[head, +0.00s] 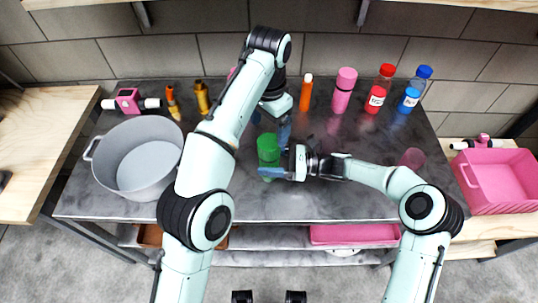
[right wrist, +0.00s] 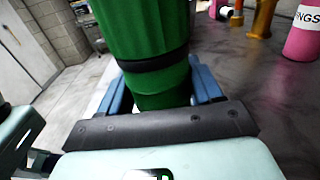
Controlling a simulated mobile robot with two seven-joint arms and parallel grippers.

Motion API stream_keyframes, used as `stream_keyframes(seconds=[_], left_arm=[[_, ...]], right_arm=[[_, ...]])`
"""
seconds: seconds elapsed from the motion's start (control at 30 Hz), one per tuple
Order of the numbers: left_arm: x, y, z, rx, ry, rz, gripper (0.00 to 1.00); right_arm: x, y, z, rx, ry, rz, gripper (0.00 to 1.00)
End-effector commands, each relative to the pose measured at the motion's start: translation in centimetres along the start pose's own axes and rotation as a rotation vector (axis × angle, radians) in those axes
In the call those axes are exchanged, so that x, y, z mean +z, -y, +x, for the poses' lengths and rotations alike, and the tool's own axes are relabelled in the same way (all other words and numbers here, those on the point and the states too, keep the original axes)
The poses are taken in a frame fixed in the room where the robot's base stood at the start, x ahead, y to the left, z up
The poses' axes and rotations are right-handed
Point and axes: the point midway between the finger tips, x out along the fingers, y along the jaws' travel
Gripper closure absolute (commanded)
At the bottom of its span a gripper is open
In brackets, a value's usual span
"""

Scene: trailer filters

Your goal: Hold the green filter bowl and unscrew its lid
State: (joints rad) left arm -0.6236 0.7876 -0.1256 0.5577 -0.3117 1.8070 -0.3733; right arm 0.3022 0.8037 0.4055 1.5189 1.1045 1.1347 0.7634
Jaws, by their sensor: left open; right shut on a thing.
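The green filter bowl (head: 268,157) stands upright near the middle of the dark table in the head view. My right gripper (head: 272,173) comes in from the right and is shut on its lower part. In the right wrist view the green bowl (right wrist: 150,30) sits between the blue fingers, with a dark band around it. Its top is cut off there. A separate lid edge is too small to make out in the head view. My left gripper (head: 272,126) is open, pointing down just above and behind the bowl's top, partly hidden by its own arm.
A large grey pot (head: 105,180) stands at left. Orange (head: 306,95), pink (head: 343,92), red-capped (head: 378,90) and blue-capped bottles (head: 412,92) line the back. A pink crate (head: 500,180) is at far right.

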Motion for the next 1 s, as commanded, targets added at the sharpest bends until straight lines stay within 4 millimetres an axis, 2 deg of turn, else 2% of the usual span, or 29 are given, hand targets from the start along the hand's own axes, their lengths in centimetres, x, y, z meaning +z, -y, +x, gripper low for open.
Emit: stream_keyframes(seconds=[0.17, 0.8, 1.0], left_arm=[[0.0, 0.0, 0.0, 0.0, 0.0, 0.18, 0.13], [0.0, 0.0, 0.0, 0.0, 0.0, 1.557, 0.13], [0.0, 0.0, 0.0, 0.0, 0.0, 1.839, 0.13]], right_arm=[[-0.01, 0.01, -0.03, 0.0, 0.0, 0.0, 1.0], [-0.02, 0.02, -0.04, -0.001, -0.001, 0.0, 1.0], [-0.02, 0.02, -0.04, -0.001, -0.001, 0.0, 1.0]])
